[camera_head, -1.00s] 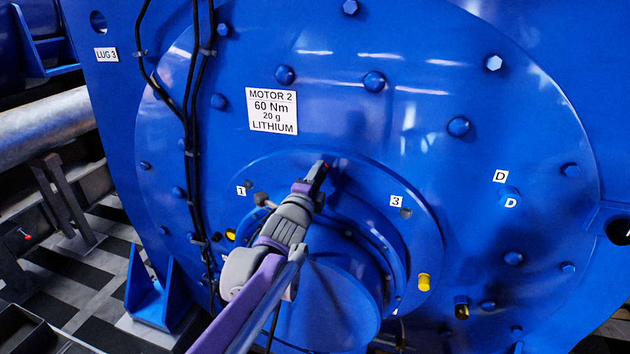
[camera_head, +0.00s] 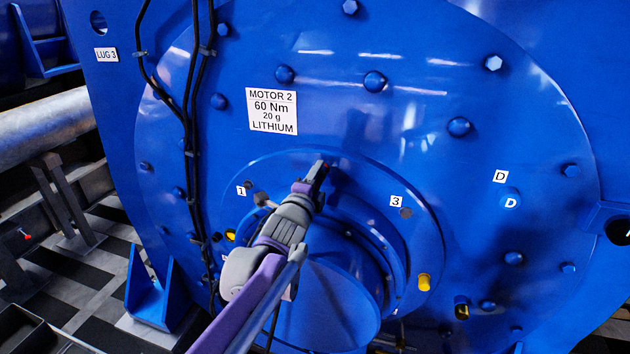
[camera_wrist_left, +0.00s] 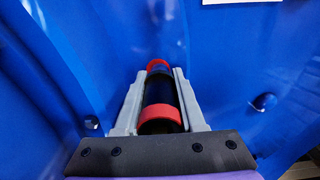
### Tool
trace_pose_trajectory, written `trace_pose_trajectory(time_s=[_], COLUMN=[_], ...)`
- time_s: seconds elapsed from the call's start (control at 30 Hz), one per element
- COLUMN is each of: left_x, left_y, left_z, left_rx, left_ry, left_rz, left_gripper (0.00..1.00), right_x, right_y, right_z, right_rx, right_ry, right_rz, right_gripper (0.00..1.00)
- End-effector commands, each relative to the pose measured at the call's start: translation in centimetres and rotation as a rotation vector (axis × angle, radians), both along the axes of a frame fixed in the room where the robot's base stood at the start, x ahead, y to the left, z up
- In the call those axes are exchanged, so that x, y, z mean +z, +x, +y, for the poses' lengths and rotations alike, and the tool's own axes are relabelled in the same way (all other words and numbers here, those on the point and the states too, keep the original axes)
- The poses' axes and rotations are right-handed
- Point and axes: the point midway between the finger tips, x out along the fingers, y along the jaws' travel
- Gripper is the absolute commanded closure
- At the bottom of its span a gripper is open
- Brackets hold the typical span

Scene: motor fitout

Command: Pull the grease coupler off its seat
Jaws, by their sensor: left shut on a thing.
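The grease coupler (camera_wrist_left: 160,95) is a dark cylinder with red bands, seen in the left wrist view between the two grey fingers of my left gripper (camera_wrist_left: 158,100). The fingers lie along both its sides and are shut on it. Its far red end points at the blue motor face, and whether it touches its seat cannot be told. In the head view my left gripper (camera_head: 318,176) is at the upper part of the round hub flange (camera_head: 375,178), and the coupler is mostly hidden by it. My right gripper is not in view.
The motor face carries a white label (camera_head: 272,111), several blue bolts and number tags 1 (camera_head: 241,190) and 3 (camera_head: 396,202). Black cables (camera_head: 190,130) run down the left. A yellow cap (camera_head: 424,282) sits low right of the hub. A blue bracket (camera_head: 150,290) stands lower left.

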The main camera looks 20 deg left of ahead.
Motion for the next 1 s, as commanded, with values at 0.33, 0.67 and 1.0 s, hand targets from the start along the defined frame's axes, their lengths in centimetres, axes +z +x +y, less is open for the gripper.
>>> trace_pose_trajectory(time_s=[0.33,0.67,1.0], left_x=[0.6,0.5,0.3], left_y=[-0.9,-2.3,-3.6], left_z=[0.0,0.1,0.1], left_rx=[-0.003,-0.003,-0.002], left_ry=[-0.001,0.001,-0.001], left_rz=[-0.012,-0.010,-0.006], left_gripper=[1.00,1.00,1.00], right_x=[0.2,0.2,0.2], right_y=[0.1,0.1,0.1], right_z=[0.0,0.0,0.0], right_rx=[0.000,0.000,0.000], right_ry=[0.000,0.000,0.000], right_rz=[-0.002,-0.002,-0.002], right_gripper=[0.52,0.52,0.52])
